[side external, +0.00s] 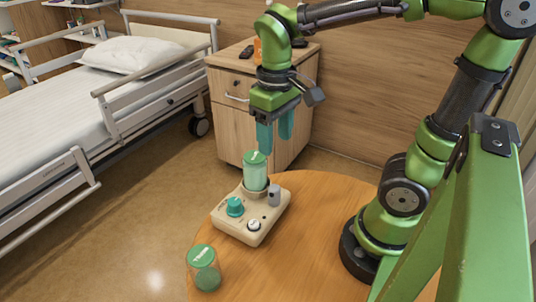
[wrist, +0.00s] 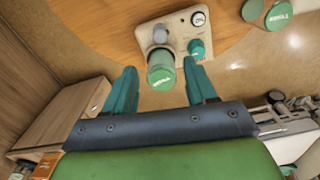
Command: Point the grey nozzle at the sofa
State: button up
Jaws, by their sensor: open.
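A beige device (side external: 236,223) stands on the round wooden table. The small grey nozzle (side external: 274,194) rises from its right rear corner; which way it points is unclear. It also shows in the wrist view (wrist: 160,34). Beside it a clear canister with a green lid (side external: 255,172) stands upright on the device. A teal knob (side external: 234,206) and a white dial (side external: 254,225) are on its front half. My gripper (side external: 275,146) is open and empty, above the device, fingers pointing down near the canister lid. No sofa shows in either view.
A loose jar with a green lid (side external: 204,266) stands at the table's front left edge. The table (side external: 310,245) is bare right of the device. A bedside cabinet (side external: 233,120) stands behind, and a bed (side external: 50,125) with a pillow (side external: 130,53) is at left.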

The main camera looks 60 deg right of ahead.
aim_at(275, 187)
notch_tip(275, 187, down, 15)
dwell(0.3)
jog(key=shift+c, duration=0.3)
